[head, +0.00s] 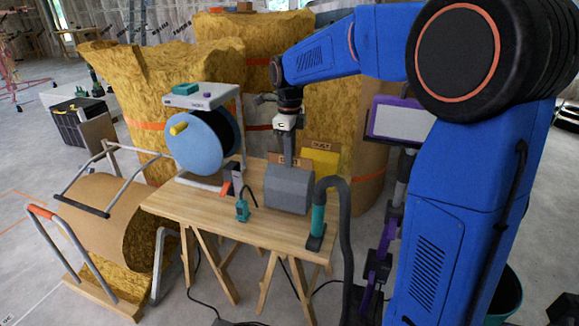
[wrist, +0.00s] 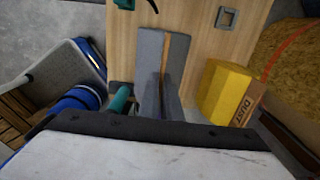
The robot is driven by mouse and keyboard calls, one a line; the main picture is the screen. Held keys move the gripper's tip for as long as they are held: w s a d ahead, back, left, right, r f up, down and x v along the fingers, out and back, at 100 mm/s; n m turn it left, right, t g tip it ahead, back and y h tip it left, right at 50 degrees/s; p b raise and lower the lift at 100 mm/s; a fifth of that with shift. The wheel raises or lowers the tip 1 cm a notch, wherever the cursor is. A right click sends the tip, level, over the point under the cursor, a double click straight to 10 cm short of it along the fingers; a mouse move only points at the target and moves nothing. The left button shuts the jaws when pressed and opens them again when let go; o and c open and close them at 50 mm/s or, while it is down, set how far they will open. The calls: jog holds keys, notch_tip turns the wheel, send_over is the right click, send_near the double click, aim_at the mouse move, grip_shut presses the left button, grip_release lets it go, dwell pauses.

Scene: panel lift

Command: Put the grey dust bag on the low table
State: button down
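The grey dust bag (head: 289,190) is a block-like grey body with a card strip along its top, over the wooden trestle table (head: 190,201). In the wrist view the bag (wrist: 150,45) is below my gripper, its tan card edge showing. My gripper (head: 287,160) points straight down at the bag's top. Its fingers (wrist: 165,85) look close together on the card strip. The fingertips are partly hidden, and I cannot tell whether the bag's underside touches the table.
A yellow bag (head: 320,158) with a "DUST" card stands behind the grey bag. A teal-ended hose (head: 318,215) is at the table's right end. A small teal tool (head: 242,208) and a blue-disc machine (head: 200,140) are to the left. Large straw-coloured bales stand behind.

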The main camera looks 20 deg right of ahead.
aim_at(290, 180)
jog(key=shift+f, duration=1.65)
jog(key=c, duration=2)
grip_release()
